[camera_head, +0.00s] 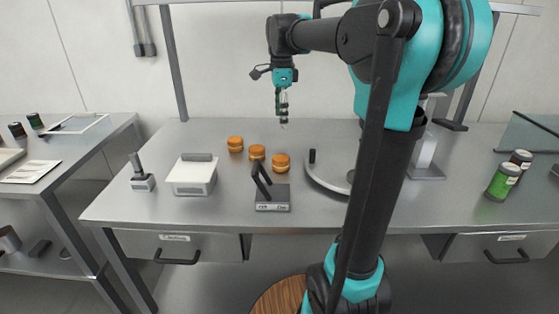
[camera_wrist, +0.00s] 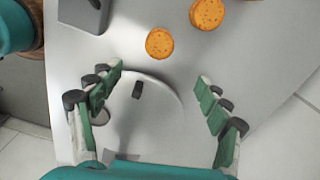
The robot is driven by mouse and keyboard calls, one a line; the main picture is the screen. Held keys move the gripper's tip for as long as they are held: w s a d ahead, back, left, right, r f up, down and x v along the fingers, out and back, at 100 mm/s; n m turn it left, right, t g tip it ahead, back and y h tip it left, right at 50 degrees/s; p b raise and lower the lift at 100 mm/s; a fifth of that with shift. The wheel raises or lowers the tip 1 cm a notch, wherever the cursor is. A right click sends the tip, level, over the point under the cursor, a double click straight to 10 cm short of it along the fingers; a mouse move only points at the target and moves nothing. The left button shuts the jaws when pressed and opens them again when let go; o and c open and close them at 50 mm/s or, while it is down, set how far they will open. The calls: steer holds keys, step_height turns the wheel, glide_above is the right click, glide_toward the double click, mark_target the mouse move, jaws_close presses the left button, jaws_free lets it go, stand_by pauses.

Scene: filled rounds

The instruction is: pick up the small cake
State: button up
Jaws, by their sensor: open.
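Three small round orange-brown cakes stand in a loose slanting row on the steel table: a left one (camera_head: 235,144), a middle one (camera_head: 257,152) and a right one (camera_head: 281,163). My gripper (camera_head: 283,122) hangs pointing down, well above the table and near the right cake in the picture. In the wrist view my gripper (camera_wrist: 160,90) has its green-padded fingers spread wide with nothing between them. One cake (camera_wrist: 160,43) lies beyond the fingertips there, and another cake (camera_wrist: 207,14) is near the top edge. I cannot match these two surely to the head view.
A black stand with a grey base (camera_head: 273,203) is in front of the cakes. A curved grey device (camera_head: 326,184) is to their right, and a white lidded box (camera_head: 192,178) to their left. Green-labelled cans (camera_head: 503,181) stand far right. The table behind the cakes is clear.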

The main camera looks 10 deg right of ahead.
mark_target(281, 157)
step_height(281, 157, down, 16)
steer(key=shift+f, duration=0.1)
stand_by(0.5)
steer(key=c, duration=0.9)
